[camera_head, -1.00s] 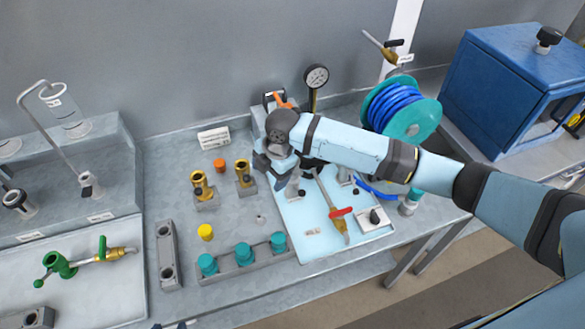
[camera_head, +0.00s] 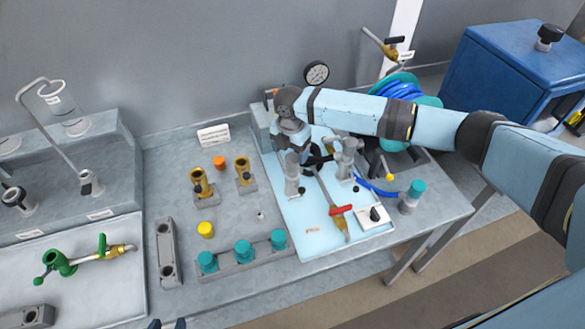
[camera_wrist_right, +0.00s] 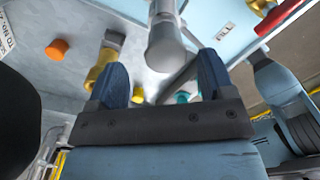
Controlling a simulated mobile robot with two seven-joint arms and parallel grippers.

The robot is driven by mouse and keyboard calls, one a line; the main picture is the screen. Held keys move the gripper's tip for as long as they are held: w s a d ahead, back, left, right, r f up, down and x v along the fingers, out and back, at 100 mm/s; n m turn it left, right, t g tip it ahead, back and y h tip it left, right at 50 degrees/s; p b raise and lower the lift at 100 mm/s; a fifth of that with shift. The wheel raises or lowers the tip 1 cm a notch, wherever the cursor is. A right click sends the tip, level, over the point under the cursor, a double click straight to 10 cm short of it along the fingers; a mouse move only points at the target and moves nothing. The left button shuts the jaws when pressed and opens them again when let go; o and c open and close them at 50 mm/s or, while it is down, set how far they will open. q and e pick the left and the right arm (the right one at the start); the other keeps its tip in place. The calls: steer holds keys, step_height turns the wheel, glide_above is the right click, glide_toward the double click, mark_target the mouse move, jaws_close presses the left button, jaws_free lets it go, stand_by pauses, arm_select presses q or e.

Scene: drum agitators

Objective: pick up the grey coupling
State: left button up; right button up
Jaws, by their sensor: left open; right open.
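A grey upright cylindrical piece (camera_head: 291,181) stands on the light blue tray (camera_head: 312,240); I take it for the grey coupling, though a similar grey piece (camera_head: 345,158) stands to its right. My right gripper (camera_head: 303,158) is over the tray, between and behind these two, partly hidden by its own wrist. In the right wrist view, its dark blue fingers (camera_wrist_right: 163,82) are apart, and a grey cylinder (camera_wrist_right: 165,42) shows beyond the gap, not visibly gripped. I cannot tell which piece that is. My left gripper (camera_head: 167,324) shows only its dark tips at the bottom edge.
A red-handled brass valve (camera_head: 338,212) lies on the tray. Brass fittings (camera_head: 201,183) and a rack with teal caps (camera_head: 243,252) are left of it. A gauge (camera_head: 316,73) and hose reel (camera_head: 425,110) stand behind. Bare bench lies around the yellow cap (camera_head: 205,230).

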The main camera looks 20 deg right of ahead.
mark_target(292, 157)
steer(key=shift+f, duration=0.2)
steer(key=f+b, duration=0.4)
steer(key=b, duration=0.1)
steer(key=shift+s+d+f, duration=0.15)
steer(key=shift+s+f, duration=0.1)
steer(key=shift+f, duration=0.25)
steer(key=shift+c, duration=0.6)
steer(key=c, duration=1.1)
steer(key=shift+r, duration=0.3)
steer(key=shift+c, duration=0.2)
